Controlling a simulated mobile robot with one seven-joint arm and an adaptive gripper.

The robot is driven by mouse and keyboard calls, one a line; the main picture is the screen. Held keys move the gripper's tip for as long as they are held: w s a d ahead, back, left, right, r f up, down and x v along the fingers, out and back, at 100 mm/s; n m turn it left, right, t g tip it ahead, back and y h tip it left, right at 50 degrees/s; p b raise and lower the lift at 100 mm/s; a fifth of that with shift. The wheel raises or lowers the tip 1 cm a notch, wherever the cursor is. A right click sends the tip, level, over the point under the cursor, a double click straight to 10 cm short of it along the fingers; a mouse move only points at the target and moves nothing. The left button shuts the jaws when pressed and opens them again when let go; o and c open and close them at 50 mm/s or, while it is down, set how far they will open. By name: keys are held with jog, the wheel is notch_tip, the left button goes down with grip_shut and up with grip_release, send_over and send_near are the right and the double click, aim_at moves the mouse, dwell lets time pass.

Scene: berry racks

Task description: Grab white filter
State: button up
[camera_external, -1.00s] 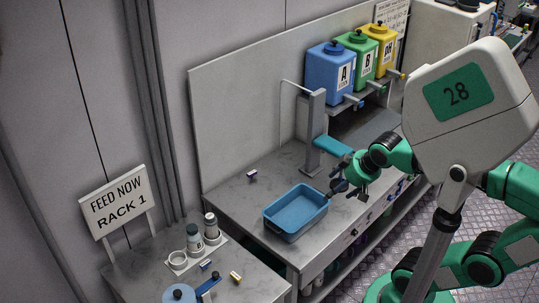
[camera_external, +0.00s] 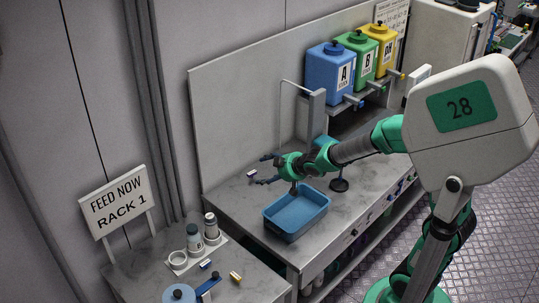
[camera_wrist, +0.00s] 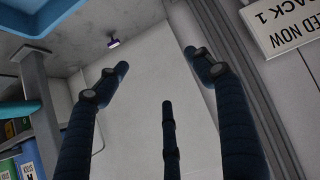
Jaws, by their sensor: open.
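A small white and dark purple piece (camera_external: 252,174) lies on the grey bench near the back panel; it may be the white filter, but it is too small to be sure. In the wrist view this piece (camera_wrist: 113,43) shows beyond the left fingertip. My gripper (camera_external: 264,169) is open and empty, with its dark fingers spread toward the piece from the right. In the wrist view my gripper (camera_wrist: 156,62) shows three fingers apart with nothing between them. I cannot tell how high it is above the bench.
A blue tray (camera_external: 287,232) sits on the bench below my wrist. A grey stand (camera_external: 316,105) rises behind my arm. Blue, green and yellow containers (camera_external: 362,65) stand at the back right. The near table holds bottles (camera_external: 211,226), a white ring (camera_external: 178,258) and small blue and yellow pieces.

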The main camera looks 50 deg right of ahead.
jog(key=w+a+f+n+y, duration=0.1)
jog(key=w+a+f+y, duration=0.15)
jog(key=w+f, duration=0.4)
jog(key=n+t+y+b, duration=0.1)
jog(key=n+y+b, duration=0.15)
jog(key=y, duration=0.25)
send_near(212, 227)
jog(key=shift+w+d+f, duration=0.25)
jog(key=shift+w+d, duration=0.05)
jog(key=shift+w, duration=0.2)
jog(key=shift+w+d+f, duration=0.25)
jog(key=shift+w, duration=0.3)
jog(key=shift+w+d+f, duration=0.25)
jog(key=shift+w+d, duration=0.05)
jog(key=shift+w, duration=0.2)
jog(key=shift+x, duration=1.15)
jog(key=shift+w, duration=0.1)
